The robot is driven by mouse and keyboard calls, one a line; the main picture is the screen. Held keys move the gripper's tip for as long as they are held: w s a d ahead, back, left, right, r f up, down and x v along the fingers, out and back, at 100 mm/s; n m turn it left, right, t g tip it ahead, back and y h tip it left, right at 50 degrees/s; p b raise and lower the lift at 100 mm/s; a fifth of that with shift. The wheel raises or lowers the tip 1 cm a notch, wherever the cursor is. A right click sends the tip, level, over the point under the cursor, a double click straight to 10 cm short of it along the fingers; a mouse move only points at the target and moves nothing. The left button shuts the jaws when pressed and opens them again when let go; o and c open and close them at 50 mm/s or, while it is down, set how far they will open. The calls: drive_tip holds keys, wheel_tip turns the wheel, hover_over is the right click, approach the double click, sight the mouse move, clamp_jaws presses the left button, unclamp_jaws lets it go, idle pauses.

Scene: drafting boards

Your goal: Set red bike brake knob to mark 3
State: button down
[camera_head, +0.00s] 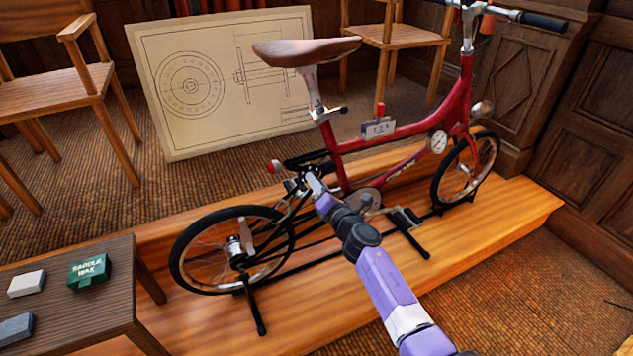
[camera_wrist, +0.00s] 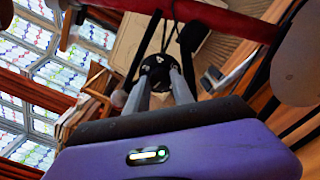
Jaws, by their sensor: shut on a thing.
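The red bike (camera_head: 400,133) stands upright on a wooden platform. In the wrist view, a round black knob (camera_wrist: 157,69) with small pale marks sits between the fingertips of my gripper (camera_wrist: 160,80). The two grey fingers are shut on its sides. The marks are too small to read, so I cannot tell the knob's setting. In the head view, my gripper (camera_head: 311,181) reaches the bike's frame below the saddle, above the rear wheel (camera_head: 190,273). The knob is hard to make out there among dark parts.
The brown saddle (camera_head: 305,50) overhangs the spot. Crank and pedal (camera_head: 405,216) lie just right of my arm. The wooden platform (camera_head: 500,225) is clear at the right. A small table (camera_head: 80,325) with a green wax tin (camera_head: 88,271) stands at lower left. A drawing board (camera_head: 170,140) leans behind.

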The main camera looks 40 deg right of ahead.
drive_tip(key=shift+f+m+p, duration=0.15)
drive_tip(key=shift+m+p, duration=2.15)
drive_tip(key=shift+m, duration=5.2)
drive_tip(key=c, duration=1.1)
unclamp_jaws()
